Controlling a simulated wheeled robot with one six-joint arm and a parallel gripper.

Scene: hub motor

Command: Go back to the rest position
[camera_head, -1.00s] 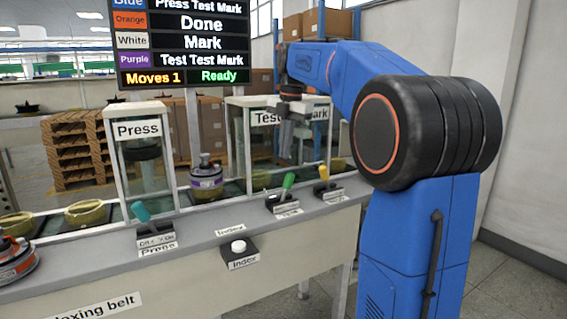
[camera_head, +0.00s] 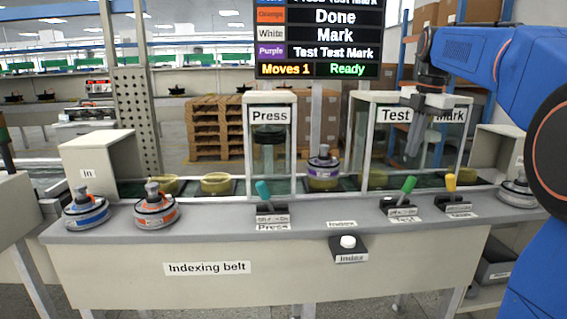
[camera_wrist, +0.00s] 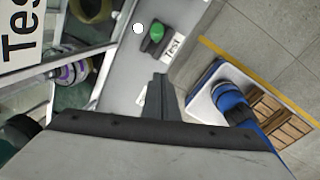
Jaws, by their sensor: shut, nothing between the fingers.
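My gripper (camera_head: 414,142) hangs fingers down from my blue arm at the right of the head view, in front of the Test and Mark booths and above the counter. Its fingers are together with nothing between them. In the wrist view the closed fingers (camera_wrist: 160,97) point toward the counter, near the green Test lever (camera_wrist: 155,36). That lever (camera_head: 406,186) stands below my gripper in the head view.
The indexing belt counter (camera_head: 390,262) carries a teal Press lever (camera_head: 263,190), a yellow Mark lever (camera_head: 451,184) and a white Index button (camera_head: 348,242). Blue (camera_head: 87,212) and orange (camera_head: 156,210) motors stand at left. A purple motor (camera_head: 322,172) sits between booths.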

